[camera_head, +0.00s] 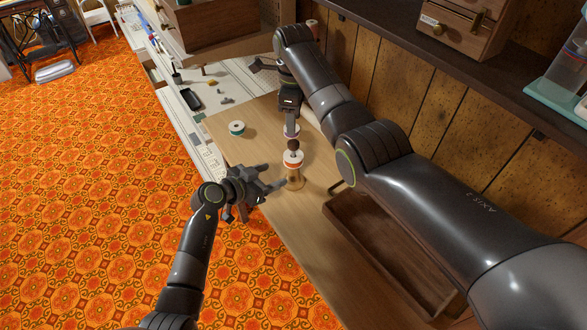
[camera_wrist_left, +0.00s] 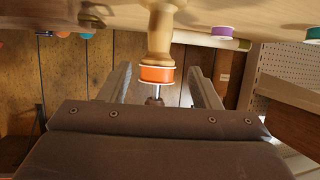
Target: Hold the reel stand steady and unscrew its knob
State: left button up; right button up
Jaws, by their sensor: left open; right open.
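The reel stand (camera_head: 295,181) is a turned wooden post upright on the wooden board, with an orange-and-white reel (camera_head: 293,160) on it. A small dark knob (camera_head: 293,145) shows above the reel. My left gripper (camera_head: 273,187) is open just left of the stand. In the left wrist view, which is upside down, the stand's post (camera_wrist_left: 160,35), orange reel (camera_wrist_left: 157,74) and a thin metal rod (camera_wrist_left: 156,91) appear between its spread fingers, with gaps on both sides. My right gripper (camera_head: 291,118) points down from above, close over the knob; its fingertips are hard to make out.
A teal-and-white reel (camera_head: 237,128) stands on the board at left. A brown open tray (camera_head: 385,250) lies right of the stand, below the panelled wall. A purple reel (camera_wrist_left: 222,30) shows in the left wrist view. Dark small items (camera_head: 191,98) lie farther back.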

pick_arm(q)
jog(key=shift+x, duration=4.8)
jog(key=shift+d+r, duration=0.1)
jog(key=shift+d, duration=0.05)
jog(key=shift+c, duration=0.4)
grip_shut()
